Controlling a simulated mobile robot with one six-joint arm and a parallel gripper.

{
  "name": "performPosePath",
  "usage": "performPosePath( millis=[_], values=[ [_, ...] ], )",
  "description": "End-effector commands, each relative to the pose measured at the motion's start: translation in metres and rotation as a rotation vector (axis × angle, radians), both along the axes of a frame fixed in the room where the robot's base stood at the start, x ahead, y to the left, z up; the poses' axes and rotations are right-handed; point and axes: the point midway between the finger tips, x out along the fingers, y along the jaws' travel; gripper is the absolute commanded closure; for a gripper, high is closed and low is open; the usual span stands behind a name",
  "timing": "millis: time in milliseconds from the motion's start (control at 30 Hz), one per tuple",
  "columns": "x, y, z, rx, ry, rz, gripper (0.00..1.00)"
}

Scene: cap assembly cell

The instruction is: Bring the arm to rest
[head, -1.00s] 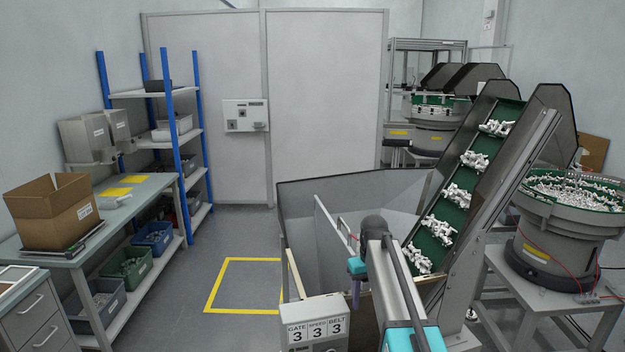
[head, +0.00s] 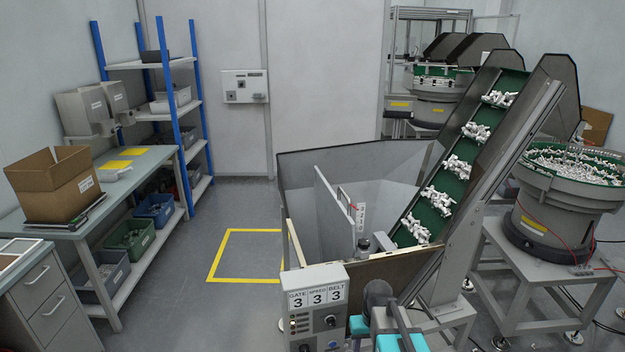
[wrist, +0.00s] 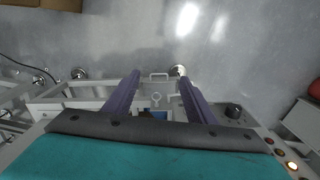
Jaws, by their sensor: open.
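My arm is low at the bottom of the head view, in front of the hopper and just right of its control box (head: 315,303). A teal part of the wrist end (head: 359,325) shows there; the fingertips are cut off or hidden. In the wrist view my gripper (wrist: 158,78) points at the grey floor, its two purple fingers apart with nothing held between them. Small fittings show behind the fingers, too small to name.
The hopper (head: 335,158) and its inclined green belt (head: 434,202) with white parts stand close by. A bowl feeder (head: 570,190) is at right. The bench (head: 95,213) holds a cardboard box (head: 55,188). Floor around the yellow square (head: 213,262) is clear.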

Motion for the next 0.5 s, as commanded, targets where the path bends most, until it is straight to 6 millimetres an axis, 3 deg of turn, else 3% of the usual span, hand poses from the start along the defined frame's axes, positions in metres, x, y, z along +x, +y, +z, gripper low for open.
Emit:
performPosePath(
  millis=[33, 133, 500],
  values=[
    [-0.015, 0.000, -0.007, 0.001, 0.003, -0.010, 0.49],
    [-0.031, 0.000, -0.019, 0.001, 0.001, -0.029, 0.49],
    [-0.073, 0.000, -0.052, 0.001, 0.007, -0.076, 0.49]
  ],
)
